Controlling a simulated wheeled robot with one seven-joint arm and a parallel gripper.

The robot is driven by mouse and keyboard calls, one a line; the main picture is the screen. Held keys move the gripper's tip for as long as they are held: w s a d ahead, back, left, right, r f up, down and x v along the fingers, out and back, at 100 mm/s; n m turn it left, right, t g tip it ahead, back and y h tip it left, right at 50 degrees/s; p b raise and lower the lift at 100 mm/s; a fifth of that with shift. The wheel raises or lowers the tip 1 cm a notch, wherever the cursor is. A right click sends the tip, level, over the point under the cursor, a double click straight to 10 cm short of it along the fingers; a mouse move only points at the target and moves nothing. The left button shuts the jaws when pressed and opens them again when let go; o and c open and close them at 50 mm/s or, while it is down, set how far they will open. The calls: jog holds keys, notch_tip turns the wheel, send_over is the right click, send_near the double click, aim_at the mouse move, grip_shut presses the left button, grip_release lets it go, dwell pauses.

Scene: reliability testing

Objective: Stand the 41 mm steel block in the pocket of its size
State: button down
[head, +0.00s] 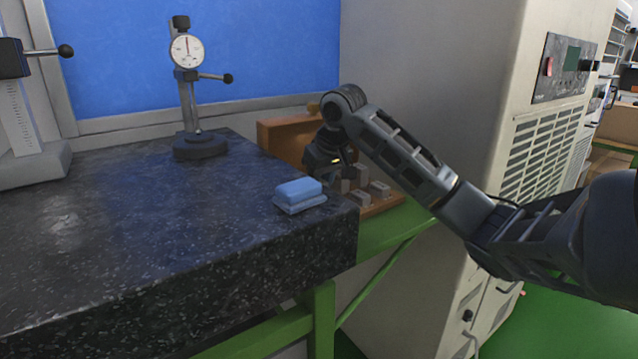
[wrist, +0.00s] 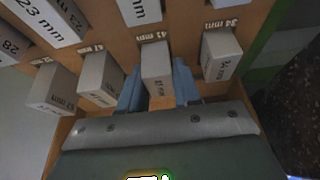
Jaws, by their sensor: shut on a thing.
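In the wrist view, a grey steel block (wrist: 156,62) stands between the two blue fingers of my gripper (wrist: 158,88). Its face carries small print that looks like 41 mm, though it is hard to read. A 41 mm label is on the wooden case just above it. The fingers lie along both its sides and are shut on it. I cannot tell whether its foot is down in the pocket, as that part is hidden. In the head view my gripper (head: 328,158) is low over the wooden case (head: 283,138), and the held block cannot be told apart there.
Other steel blocks stand close by, a 34 mm one (wrist: 220,55) to the right and another (wrist: 100,78) to the left. A dial gauge stand (head: 187,85) stands farther back.

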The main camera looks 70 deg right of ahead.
jog(key=c, duration=1)
grip_release()
jog(key=shift+s+a+f, duration=0.1)
jog(key=shift+f, duration=0.6)
jog(key=shift+o, duration=0.8)
jog(key=shift+r, duration=0.1)
jog(key=shift+o, duration=0.2)
jog(key=shift+r, duration=0.2)
jog(key=v, duration=0.8)
jog(key=p+v, duration=0.1)
jog(key=v, duration=0.4)
jog(key=shift+w+d+r, duration=0.2)
jog(key=shift+w+d, duration=0.05)
jog(key=shift+w, duration=0.1)
